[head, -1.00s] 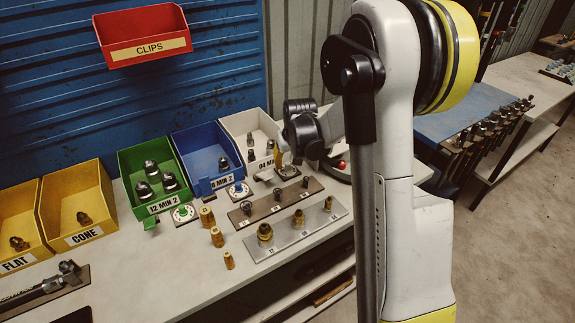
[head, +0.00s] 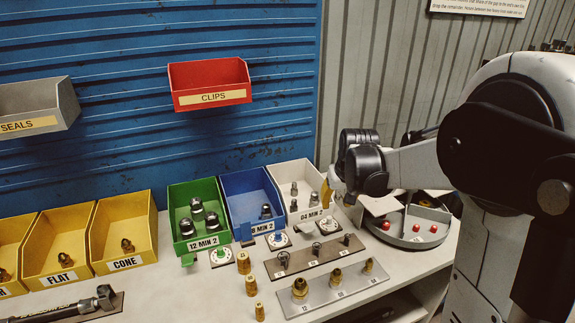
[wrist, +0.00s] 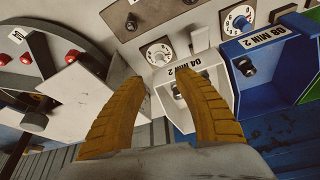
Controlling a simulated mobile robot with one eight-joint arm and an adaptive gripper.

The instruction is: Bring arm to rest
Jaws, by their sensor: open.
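My gripper (head: 327,194) is at the white bin's right front corner in the head view, partly hidden by the wrist. In the wrist view its two yellow fingers (wrist: 150,68) are spread apart with nothing held between them. The white bin labelled 04 MIN 2 (wrist: 203,92) shows between and beyond the fingers. My arm (head: 415,160) stretches in from the right side of the head view, its elbow large in the foreground.
A round grey tray (head: 408,237) with red pieces stands close right of the gripper. Blue (head: 250,190) and green (head: 190,190) bins stand left of the white bin. Brass fittings (head: 300,288) stand on a plate in front.

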